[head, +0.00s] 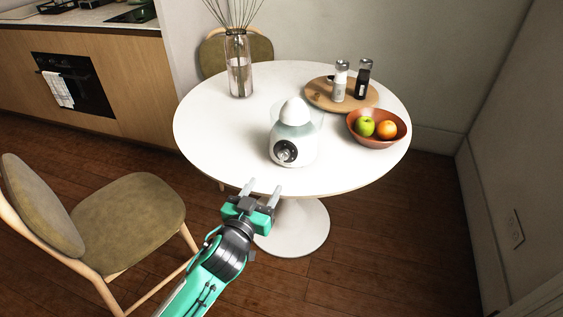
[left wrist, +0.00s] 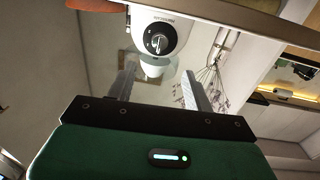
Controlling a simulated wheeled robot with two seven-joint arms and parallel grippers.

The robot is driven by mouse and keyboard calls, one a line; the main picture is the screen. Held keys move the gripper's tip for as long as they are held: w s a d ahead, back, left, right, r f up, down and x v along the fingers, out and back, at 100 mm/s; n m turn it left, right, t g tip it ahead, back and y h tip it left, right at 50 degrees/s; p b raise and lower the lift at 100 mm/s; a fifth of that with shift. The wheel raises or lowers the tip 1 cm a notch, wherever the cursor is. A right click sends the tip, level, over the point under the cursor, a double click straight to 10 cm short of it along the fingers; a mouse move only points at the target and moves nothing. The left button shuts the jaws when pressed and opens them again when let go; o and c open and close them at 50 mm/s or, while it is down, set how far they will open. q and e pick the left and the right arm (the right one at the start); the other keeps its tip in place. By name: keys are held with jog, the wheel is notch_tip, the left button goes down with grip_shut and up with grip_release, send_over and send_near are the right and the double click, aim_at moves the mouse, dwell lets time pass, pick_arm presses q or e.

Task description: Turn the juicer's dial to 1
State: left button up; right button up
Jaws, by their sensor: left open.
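The white juicer (head: 293,140) stands upright on the round white table (head: 215,133), near its front edge. Its dark round dial (head: 285,151) faces me; the number it points to is too small to read. In the left wrist view the juicer (left wrist: 172,28) appears upside down, with the dial (left wrist: 157,41) between and beyond the fingertips. My left gripper (head: 262,187) is open and empty, in front of the table's near edge and apart from the dial. It also shows in the left wrist view (left wrist: 158,85). My right gripper is not in view.
A red-brown bowl (head: 369,138) with a green apple and an orange is right of the juicer. Behind are a wooden board (head: 316,95) with two shakers and a glass vase (head: 238,68). A chair (head: 128,212) stands at left. The table's left part is clear.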

aim_at(281, 159)
pick_arm(q)
jog(key=x, duration=1.1)
jog(key=shift+w+d, duration=0.1)
jog(key=shift+w, duration=0.3)
jog(key=c, duration=1)
